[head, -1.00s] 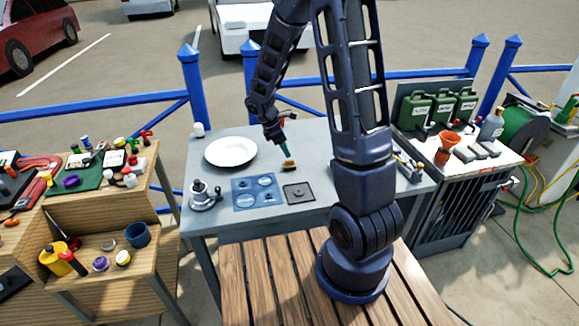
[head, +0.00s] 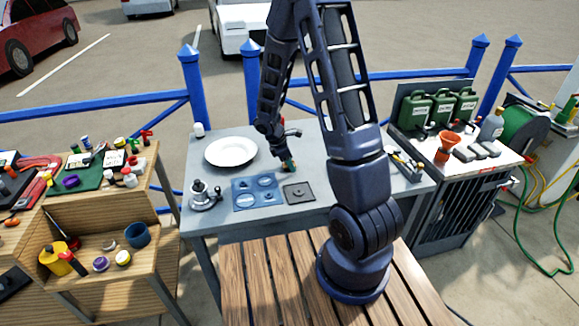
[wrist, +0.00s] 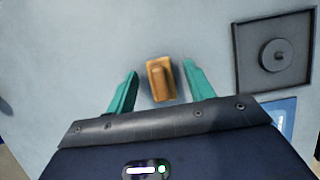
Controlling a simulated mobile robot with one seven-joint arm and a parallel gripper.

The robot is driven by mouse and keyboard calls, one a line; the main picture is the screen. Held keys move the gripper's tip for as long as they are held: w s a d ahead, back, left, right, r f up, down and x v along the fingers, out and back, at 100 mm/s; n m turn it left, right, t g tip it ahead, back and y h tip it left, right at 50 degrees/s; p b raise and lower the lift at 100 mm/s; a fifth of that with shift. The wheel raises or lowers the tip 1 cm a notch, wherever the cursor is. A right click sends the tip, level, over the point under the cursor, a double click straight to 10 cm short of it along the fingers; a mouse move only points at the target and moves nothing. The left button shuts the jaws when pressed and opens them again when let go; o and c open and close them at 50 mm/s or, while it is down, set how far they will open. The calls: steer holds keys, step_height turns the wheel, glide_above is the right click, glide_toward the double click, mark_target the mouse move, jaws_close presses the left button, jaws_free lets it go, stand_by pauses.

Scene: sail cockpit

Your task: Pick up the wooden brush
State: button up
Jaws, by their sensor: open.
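The wooden brush (wrist: 161,80) lies on the grey table, brown with a raised grip along its middle. In the wrist view it sits between the two teal fingertips of my gripper (wrist: 160,85), closer to the right finger. A gap shows on the left side. The fingers are apart and nothing is held. In the head view my gripper (head: 289,166) is low over the table and hides most or all of the brush.
A white plate (head: 230,151) is left of my gripper. A dark square plate with a knob (head: 299,192) and a blue panel with round recesses (head: 243,200) lie in front. A metal winch-like part (head: 203,196) stands at the front left.

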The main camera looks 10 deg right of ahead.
steer(key=shift+c, duration=0.2)
steer(key=c, duration=1)
steer(key=shift+c, duration=0.2)
steer(key=shift+r, duration=0.2)
